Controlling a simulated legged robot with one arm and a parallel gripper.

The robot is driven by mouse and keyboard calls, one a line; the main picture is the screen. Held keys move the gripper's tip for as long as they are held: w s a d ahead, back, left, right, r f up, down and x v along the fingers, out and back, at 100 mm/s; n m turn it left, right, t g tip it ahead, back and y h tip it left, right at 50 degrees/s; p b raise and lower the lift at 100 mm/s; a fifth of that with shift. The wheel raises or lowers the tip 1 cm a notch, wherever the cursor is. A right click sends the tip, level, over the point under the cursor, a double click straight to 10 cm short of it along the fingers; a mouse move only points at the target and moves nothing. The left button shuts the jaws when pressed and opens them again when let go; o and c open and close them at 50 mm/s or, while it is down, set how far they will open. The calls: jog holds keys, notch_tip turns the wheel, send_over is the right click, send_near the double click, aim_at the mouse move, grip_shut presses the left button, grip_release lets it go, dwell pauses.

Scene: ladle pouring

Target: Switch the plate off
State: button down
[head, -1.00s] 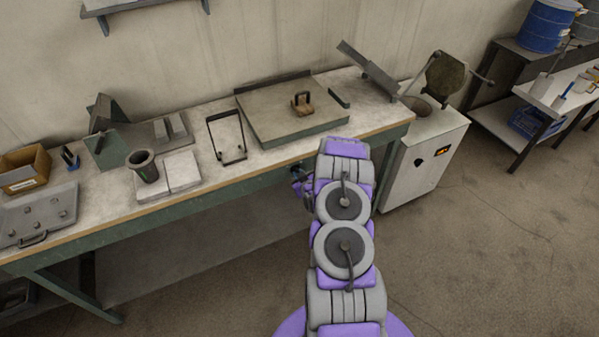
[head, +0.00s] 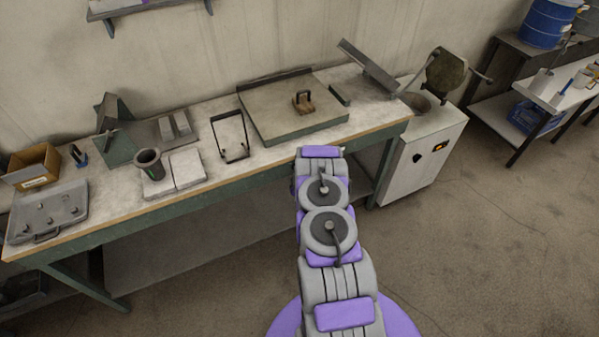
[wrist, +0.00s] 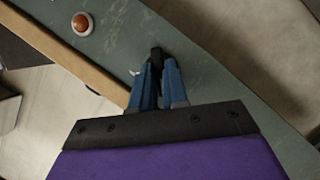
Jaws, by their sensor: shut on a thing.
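The plate (head: 270,119) is a wide grey slab with a green front edge, lying on the workbench. In the wrist view, my gripper (wrist: 157,62) has its blue fingers shut on a small black knob (wrist: 155,53) at the green panel. Most of the knob is hidden between the fingers, so I cannot tell its setting. A round orange-red lamp (wrist: 82,22) in a pale ring sits on the same panel, up and left of the fingers. In the head view my gripper is hidden behind my arm.
A small block with a handle (head: 303,103) sits on the plate. A wire frame (head: 231,137), white blocks (head: 187,168) and a dark cup (head: 149,164) stand to its left on the bench (head: 248,165). A white cabinet furnace (head: 420,163) stands to the right.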

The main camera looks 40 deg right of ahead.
jog(key=shift+a+f, duration=0.1)
jog(key=shift+f, duration=0.05)
jog(key=c, duration=1.1)
grip_release()
jog(key=shift+c, duration=0.2)
jog(key=p+v, duration=0.2)
jog(key=v, duration=1.5)
jog(key=shift+s, duration=0.15)
